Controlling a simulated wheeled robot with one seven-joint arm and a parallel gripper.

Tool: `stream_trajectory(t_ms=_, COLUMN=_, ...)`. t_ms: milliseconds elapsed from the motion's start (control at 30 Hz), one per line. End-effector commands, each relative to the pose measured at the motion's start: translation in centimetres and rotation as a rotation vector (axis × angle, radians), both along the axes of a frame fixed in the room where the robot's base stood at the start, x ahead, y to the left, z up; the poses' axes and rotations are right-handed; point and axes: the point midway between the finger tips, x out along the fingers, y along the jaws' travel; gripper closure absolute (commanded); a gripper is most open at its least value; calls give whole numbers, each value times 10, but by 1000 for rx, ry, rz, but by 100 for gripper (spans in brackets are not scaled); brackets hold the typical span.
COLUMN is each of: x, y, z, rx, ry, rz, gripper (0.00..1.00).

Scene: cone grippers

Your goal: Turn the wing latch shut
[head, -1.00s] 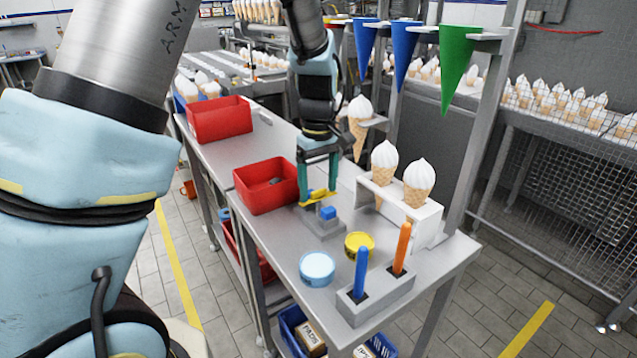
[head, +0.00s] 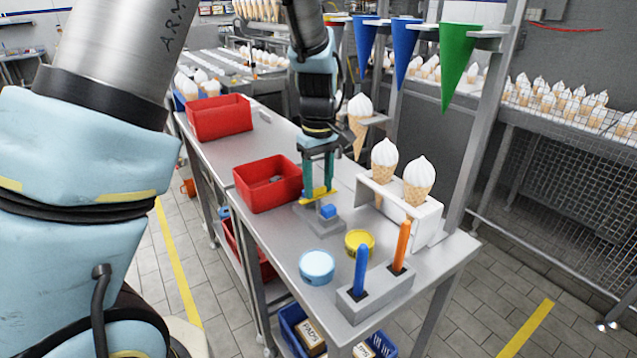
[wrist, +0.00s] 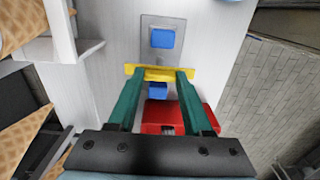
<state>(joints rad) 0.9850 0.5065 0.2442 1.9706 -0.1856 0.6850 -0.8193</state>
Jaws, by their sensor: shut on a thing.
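The wing latch is a yellow bar (head: 318,196) on a grey base plate (head: 325,229) with a blue block (head: 327,211) on it, on the metal table. In the wrist view the yellow bar (wrist: 160,73) lies crosswise between the green fingers, with one blue block (wrist: 162,38) beyond it on the plate and another blue piece (wrist: 157,91) on the near side. My gripper (head: 316,192) points down with its fingers shut on the yellow wing; it also shows in the wrist view (wrist: 155,76). The parts under the wing are hidden.
A red bin (head: 268,184) stands just left of the latch, another red bin (head: 219,118) farther back. In front are a light-blue tub (head: 317,267), a yellow tin (head: 359,243) and a holder (head: 374,296) with blue and orange sticks. A white cone stand (head: 405,212) is to the right.

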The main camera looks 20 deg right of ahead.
Motion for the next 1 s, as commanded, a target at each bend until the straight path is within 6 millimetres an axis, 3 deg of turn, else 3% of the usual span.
stream_trajectory(t_ms=433, x=0, y=1, z=0, rx=1, ry=2, rz=-110, gripper=100)
stream_trajectory(t_ms=1000, x=0, y=0, z=0, rx=0, ry=1, rz=-622, gripper=100)
